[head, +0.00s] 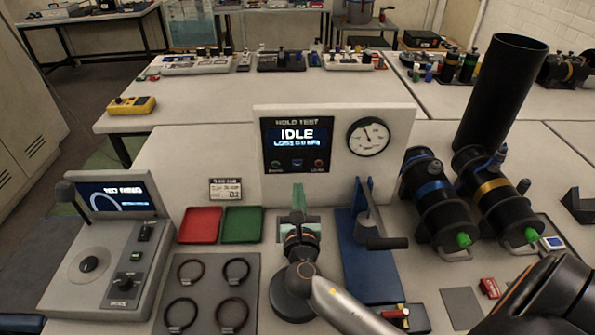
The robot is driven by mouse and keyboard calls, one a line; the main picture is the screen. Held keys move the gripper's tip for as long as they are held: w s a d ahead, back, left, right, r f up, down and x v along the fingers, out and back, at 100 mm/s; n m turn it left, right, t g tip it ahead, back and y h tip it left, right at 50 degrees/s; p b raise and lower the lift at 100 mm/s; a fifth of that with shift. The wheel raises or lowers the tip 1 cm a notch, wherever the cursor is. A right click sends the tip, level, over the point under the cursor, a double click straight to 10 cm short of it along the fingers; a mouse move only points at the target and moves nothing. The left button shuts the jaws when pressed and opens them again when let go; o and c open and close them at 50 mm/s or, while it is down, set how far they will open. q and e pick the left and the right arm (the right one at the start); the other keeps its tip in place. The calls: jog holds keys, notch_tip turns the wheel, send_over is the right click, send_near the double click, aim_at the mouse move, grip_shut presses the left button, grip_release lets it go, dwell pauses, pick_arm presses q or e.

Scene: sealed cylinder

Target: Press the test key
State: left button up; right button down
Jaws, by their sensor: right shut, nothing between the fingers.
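The hold-test panel (336,150) stands upright at the middle of the bench, and its dark screen (297,138) reads IDLE. Below the screen are a small blue key (297,163), a green spot at its left and a red spot (318,164) at its right. Their labels are too small to read surely. A round gauge (368,137) sits on the panel's right. My right gripper (298,190) is in front of the panel, below the blue key, shut and empty; I cannot tell whether it touches anything. My left gripper is not in view.
Red (200,225) and green trays lie left of my right gripper, beside a grey mat (205,300) with several rings. A blue lever stand (365,250) and two black cylinders (430,190) stand to the right. A console (115,255) is at far left.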

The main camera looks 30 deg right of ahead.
aim_at(297, 165)
jog(key=x, duration=0.7)
